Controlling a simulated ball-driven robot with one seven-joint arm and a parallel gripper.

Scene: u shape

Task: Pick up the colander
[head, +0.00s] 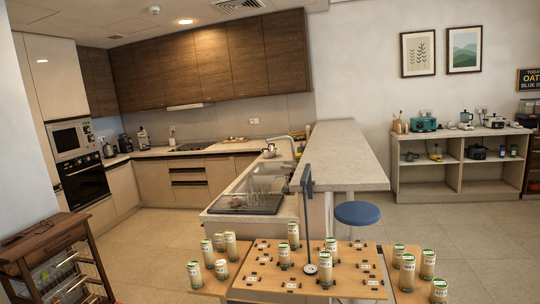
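A small, pale metallic bowl-shaped thing (269,151) sits by the sink end of the counter, near the faucet. It is too small to tell whether it is the colander. No other thing in the head view shows clearly as a colander. My gripper is not in view, so its state and what it may hold are hidden.
A dark dish rack (246,204) stands on the near counter end. A grey bar counter (345,158) runs alongside, with a blue stool (357,213) at its right. A brown wooden cart (45,240) stands at left. The floor (160,235) between cart and counter is clear.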

